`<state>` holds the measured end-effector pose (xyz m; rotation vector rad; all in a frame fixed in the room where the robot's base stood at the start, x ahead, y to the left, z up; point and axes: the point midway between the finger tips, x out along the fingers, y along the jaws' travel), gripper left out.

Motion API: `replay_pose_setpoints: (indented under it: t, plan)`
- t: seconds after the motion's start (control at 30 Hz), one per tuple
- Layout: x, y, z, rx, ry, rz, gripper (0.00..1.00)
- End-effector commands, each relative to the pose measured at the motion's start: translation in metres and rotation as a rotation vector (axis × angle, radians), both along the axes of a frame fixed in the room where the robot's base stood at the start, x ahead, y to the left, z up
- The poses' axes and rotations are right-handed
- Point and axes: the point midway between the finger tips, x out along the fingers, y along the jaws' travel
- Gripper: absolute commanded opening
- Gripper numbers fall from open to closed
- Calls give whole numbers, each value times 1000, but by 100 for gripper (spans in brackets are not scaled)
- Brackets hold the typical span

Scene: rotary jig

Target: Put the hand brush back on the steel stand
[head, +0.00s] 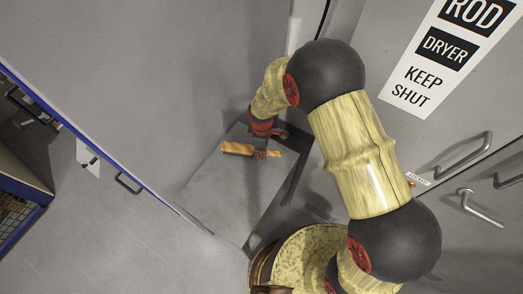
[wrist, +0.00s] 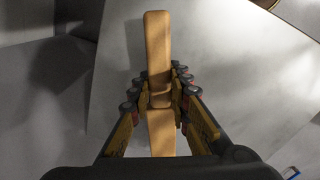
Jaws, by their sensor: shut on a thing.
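The hand brush (head: 237,148) shows as an orange-brown wooden piece at the back of the steel stand. In the wrist view my gripper (wrist: 157,90) is shut on the brush (wrist: 157,40), which runs lengthwise between the fingers. The bristles are hidden. The steel stand (head: 225,200) has a flat grey top, which is also below the brush in the wrist view (wrist: 225,70). I cannot tell whether the brush touches the top.
A grey cabinet with handles (head: 470,145) and a rod dryer sign (head: 440,50) stands to the right. A blue-edged bench or cabinet (head: 100,150) lies at left. The front of the stand's top is bare. Grey floor (head: 130,240) is open at the lower left.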

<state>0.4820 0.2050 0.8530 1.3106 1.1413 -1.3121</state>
Motion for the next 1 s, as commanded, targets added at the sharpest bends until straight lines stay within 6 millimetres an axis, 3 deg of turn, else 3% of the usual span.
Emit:
replay_pose_setpoints:
  t: [0.37,0.4,0.77,1.0]
  plan:
    - [0,0,-7,1,-1,0,0]
    - [0,0,-7,1,-1,0,19]
    - [0,0,-7,0,0,0,40]
    - [0,0,-7,-1,1,0,40]
